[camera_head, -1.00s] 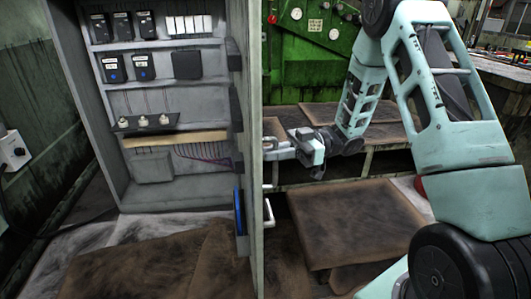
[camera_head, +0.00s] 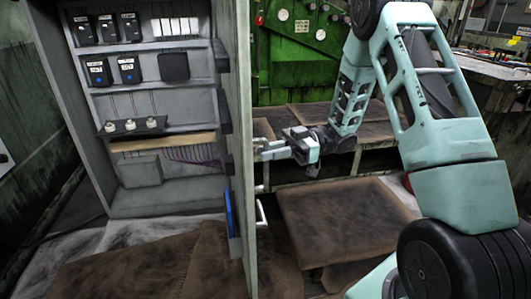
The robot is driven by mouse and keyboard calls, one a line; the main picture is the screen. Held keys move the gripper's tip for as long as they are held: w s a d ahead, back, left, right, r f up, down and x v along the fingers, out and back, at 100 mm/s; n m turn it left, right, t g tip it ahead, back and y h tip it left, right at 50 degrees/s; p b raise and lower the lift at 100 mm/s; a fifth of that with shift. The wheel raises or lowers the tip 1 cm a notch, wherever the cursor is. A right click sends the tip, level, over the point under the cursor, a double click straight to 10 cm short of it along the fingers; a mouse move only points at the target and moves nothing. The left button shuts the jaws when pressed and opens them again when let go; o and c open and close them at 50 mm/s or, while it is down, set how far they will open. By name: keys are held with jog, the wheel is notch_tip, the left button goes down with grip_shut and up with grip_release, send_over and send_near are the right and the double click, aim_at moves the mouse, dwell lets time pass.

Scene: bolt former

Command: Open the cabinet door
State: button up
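The grey cabinet (camera_head: 118,206) stands at the left with its inside exposed. Its door (camera_head: 241,180) stands wide open, swung out toward me and seen almost edge-on. A pale bar handle (camera_head: 261,213) shows on the door's outer face, low down. My gripper (camera_head: 265,150) is at the right of the door, on its outer side, above the handle. Its fingertips point left at the door and look close to or against it; I cannot tell whether they touch. The fingers are too small to show whether they are open or shut.
Inside the cabinet are shelves with black switch boxes (camera_head: 128,69) and wiring. A green machine panel (camera_head: 300,50) stands behind. Brown-topped platforms (camera_head: 340,220) lie right of the door. A worktable (camera_head: 495,72) stands at the far right. Brown sheeting (camera_head: 140,268) covers the floor in front.

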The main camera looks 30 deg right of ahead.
jog(key=s+d, duration=0.2)
jog(key=d, duration=1.4)
jog(key=shift+s, duration=0.3)
jog(key=shift+a, duration=0.1)
